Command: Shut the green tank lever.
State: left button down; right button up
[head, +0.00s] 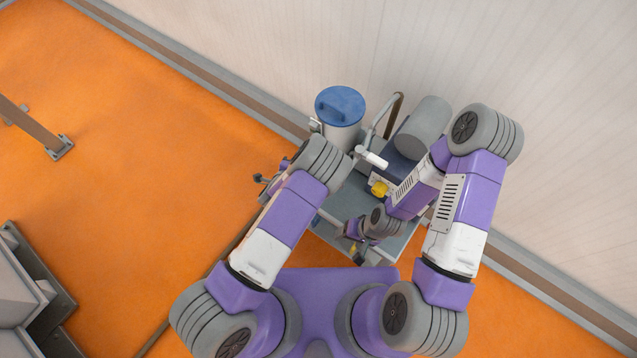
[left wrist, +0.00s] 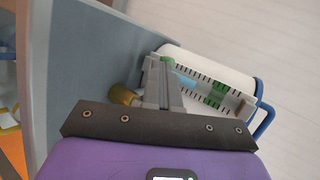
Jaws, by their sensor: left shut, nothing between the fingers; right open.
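The tank is a white cylinder with a blue lid (head: 340,106) at the back left of the cart in the head view. In the left wrist view a white body (left wrist: 205,70) carries a black-marked scale with a green band (left wrist: 218,95). A small green piece (left wrist: 167,60), possibly the lever, shows just beyond my left fingertips; I cannot tell whether they touch. My left gripper (left wrist: 163,80) is shut and empty. In the head view my arm mostly hides it. My right gripper (head: 349,231) is open, low over the front of the cart.
The grey cart (head: 385,247) stands close to the pale wall. It carries a grey cylinder (head: 420,125), a bent pipe and a yellow knob (head: 379,188). A brownish-yellow knob (left wrist: 122,95) is left of my left fingers. Orange floor at left is mostly clear.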

pick_arm(q)
jog(key=shift+w+r, duration=0.15)
jog(key=shift+w, duration=0.1)
jog(key=shift+s+a, duration=0.15)
jog(key=shift+a, duration=0.05)
jog(key=s+a, duration=0.1)
jog(key=s, duration=0.1)
jog(key=s+a+p, duration=0.1)
jog(key=s, duration=0.1)
jog(key=shift+a+r, duration=0.15)
jog(key=shift+a, duration=0.2)
jog(key=s+a+r+p, duration=0.2)
jog(key=s+a+r, duration=0.2)
jog(key=s, duration=0.2)
jog(key=shift+s+a+r, duration=0.15)
jog(key=shift+a+r, duration=0.05)
jog(key=shift+a, duration=0.05)
jog(key=s+a+f+n+g+y, duration=0.25)
jog(key=s+f+n+g, duration=0.4)
jog(key=n, duration=0.65)
jog(key=s+d+r+n+g+h, duration=0.3)
jog(key=s+d+n, duration=0.3)
jog(key=s+n, duration=0.3)
jog(key=shift+s+d+n+g, duration=0.35)
jog(key=shift+n+g, duration=0.4)
jog(key=shift+n, duration=0.35)
